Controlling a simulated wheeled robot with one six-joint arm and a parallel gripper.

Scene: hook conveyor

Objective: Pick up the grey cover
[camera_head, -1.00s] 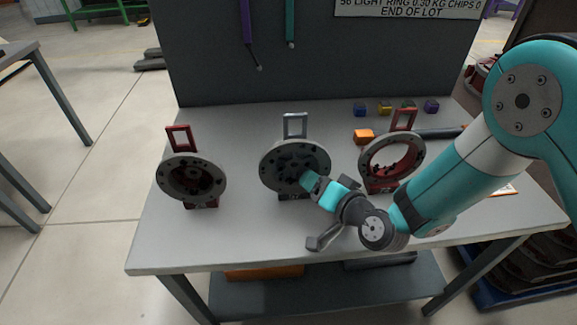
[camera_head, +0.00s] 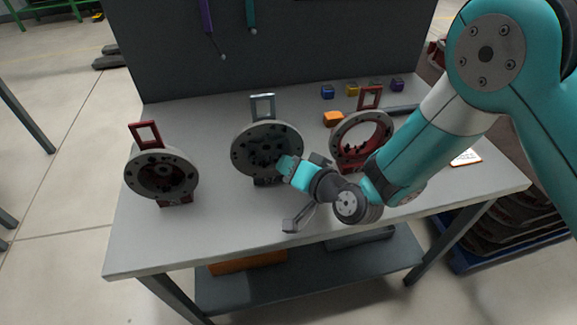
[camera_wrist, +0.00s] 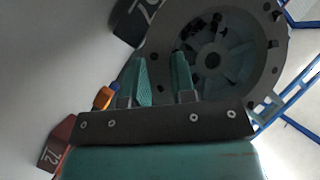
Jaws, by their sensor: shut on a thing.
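The grey cover (camera_head: 250,147) is a round, dark grey disc with a ribbed middle and holes around its rim. In the head view it stands upright at the middle stand, with a grey frame-shaped handle (camera_head: 262,106) above it. In the wrist view the teal fingers (camera_wrist: 161,60) overlap the lower left of the cover (camera_wrist: 240,78). The exact contact is hard to see. I cannot tell whether the cover is clear of its stand.
A dark ring on a red-handled stand (camera_head: 162,175) is at the left. A red-lined ring (camera_head: 352,150) is at the right, close to my arm. Small coloured cubes and an orange block (camera_head: 334,119) lie behind.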

